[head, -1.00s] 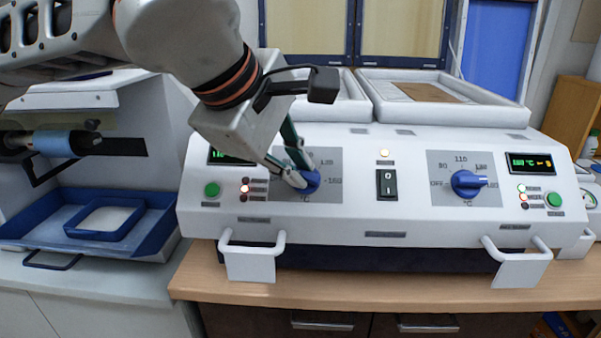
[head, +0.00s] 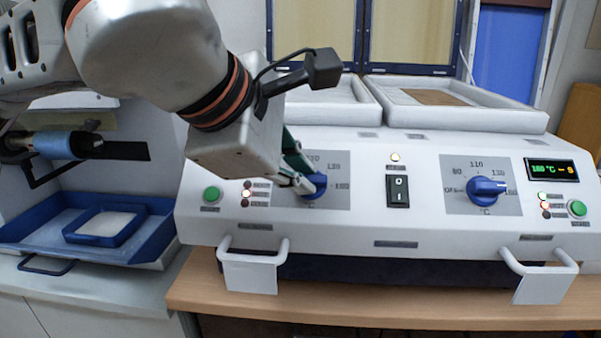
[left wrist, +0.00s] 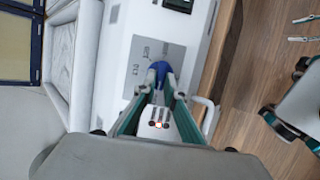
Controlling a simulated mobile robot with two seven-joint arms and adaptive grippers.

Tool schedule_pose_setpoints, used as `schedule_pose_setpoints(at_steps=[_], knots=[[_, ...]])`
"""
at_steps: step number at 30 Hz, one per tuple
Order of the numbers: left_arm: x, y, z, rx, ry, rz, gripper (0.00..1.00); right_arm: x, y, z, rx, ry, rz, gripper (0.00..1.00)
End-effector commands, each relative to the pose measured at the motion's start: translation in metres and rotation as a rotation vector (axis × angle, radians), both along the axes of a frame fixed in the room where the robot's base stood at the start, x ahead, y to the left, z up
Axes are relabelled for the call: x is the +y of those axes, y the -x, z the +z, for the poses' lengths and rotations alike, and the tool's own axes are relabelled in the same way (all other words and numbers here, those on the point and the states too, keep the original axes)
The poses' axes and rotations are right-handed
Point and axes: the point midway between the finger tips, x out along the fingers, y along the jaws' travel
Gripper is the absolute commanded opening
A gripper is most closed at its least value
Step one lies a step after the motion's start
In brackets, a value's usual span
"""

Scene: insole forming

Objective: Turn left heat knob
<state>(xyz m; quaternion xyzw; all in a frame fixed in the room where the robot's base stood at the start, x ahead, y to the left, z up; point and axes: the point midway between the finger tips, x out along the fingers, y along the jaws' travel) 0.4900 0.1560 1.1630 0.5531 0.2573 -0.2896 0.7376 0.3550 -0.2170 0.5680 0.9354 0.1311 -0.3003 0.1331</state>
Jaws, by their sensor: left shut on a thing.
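The left heat knob (head: 315,185) is a round blue dial on a grey scale plate, on the left of the white machine's front panel. My left gripper (head: 303,184) is shut on this knob, coming from the upper left and hiding part of the dial and the left display. In the left wrist view the blue knob (left wrist: 159,70) sits between the two fingertips.
The right heat knob (head: 487,189) and a black rocker switch (head: 398,191) are on the same panel. Two white handles (head: 253,265) (head: 540,270) jut out below it. A blue tray (head: 60,232) stands at the left. The wooden counter's front strip (head: 400,307) is clear.

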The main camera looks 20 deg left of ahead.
Motion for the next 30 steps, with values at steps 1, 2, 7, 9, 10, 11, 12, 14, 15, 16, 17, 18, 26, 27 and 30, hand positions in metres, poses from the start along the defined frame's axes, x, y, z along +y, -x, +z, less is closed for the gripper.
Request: schedule_pose_setpoints(at_steps=[1, 2, 7, 9, 10, 11, 12, 14, 15, 16, 17, 18, 26, 27, 30], knots=[[0.000, 0.000, 0.001, -0.002, 0.002, 0.003, 0.00, 0.000, -0.001, 0.001, -0.001, 0.000, 0.000, 0.40], [0.000, 0.000, 0.001, -0.002, 0.002, 0.003, 0.00, 0.000, -0.001, 0.001, -0.001, 0.000, -0.001, 0.40], [0.000, 0.000, 0.001, -0.002, 0.002, 0.003, 0.26, 0.000, -0.001, 0.001, -0.002, 0.000, 0.000, 0.40], [0.000, 0.000, 0.001, -0.001, 0.001, 0.002, 0.27, 0.000, -0.001, 0.001, -0.003, 0.000, 0.000, 0.40], [0.000, 0.000, 0.001, -0.001, 0.001, 0.002, 0.27, 0.000, -0.001, 0.001, -0.003, 0.000, 0.000, 0.40], [0.000, 0.000, 0.001, -0.001, 0.001, 0.002, 0.27, 0.000, -0.001, 0.001, -0.003, 0.000, 0.000, 0.40], [0.000, 0.000, 0.001, -0.001, 0.001, 0.002, 0.27, 0.000, -0.001, 0.001, -0.003, 0.000, 0.000, 0.40], [0.000, 0.000, 0.001, 0.000, 0.001, 0.001, 0.27, 0.000, -0.001, 0.001, -0.003, 0.000, 0.000, 0.40], [0.000, 0.000, 0.000, 0.000, 0.001, 0.001, 0.27, 0.000, -0.001, 0.001, -0.003, 0.000, 0.000, 0.40], [0.000, 0.000, 0.000, 0.000, 0.001, 0.001, 0.27, 0.000, -0.002, 0.001, -0.004, -0.001, 0.001, 0.40], [0.000, 0.000, 0.001, 0.000, 0.001, 0.001, 0.27, 0.000, -0.003, 0.001, -0.006, 0.000, 0.002, 0.40], [0.000, 0.001, 0.001, 0.000, 0.001, 0.000, 0.27, 0.000, -0.003, 0.001, -0.006, 0.000, 0.002, 0.40], [0.005, 0.023, 0.025, -0.005, 0.003, 0.000, 0.27, 0.000, -0.002, 0.001, -0.004, -0.001, 0.001, 0.40], [0.006, 0.029, 0.031, -0.005, 0.003, 0.000, 0.27, 0.000, -0.002, 0.001, -0.004, -0.001, 0.001, 0.40], [0.009, 0.043, 0.046, -0.006, 0.003, 0.001, 0.27, 0.000, -0.001, 0.001, -0.003, -0.001, 0.001, 0.40]])
